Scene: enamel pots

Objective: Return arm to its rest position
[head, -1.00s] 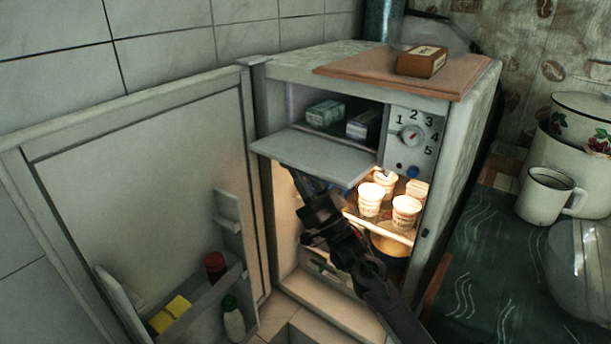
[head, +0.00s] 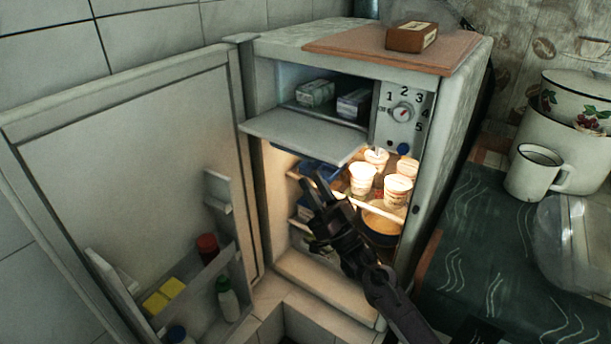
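My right gripper (head: 312,182) is in front of the open fridge (head: 436,190), just below the lowered freezer flap (head: 308,136). Its two dark fingers point up and to the left with a gap between them, and I see nothing held there. My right arm comes in from the lower right and hides part of the lower shelves. My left gripper is not in view.
The fridge door (head: 140,170) stands wide open at left, with bottles in its rack. Several lit cups (head: 363,179) and a pan (head: 381,226) are inside. A mug (head: 537,172) and a large pot (head: 580,110) stand on the right counter.

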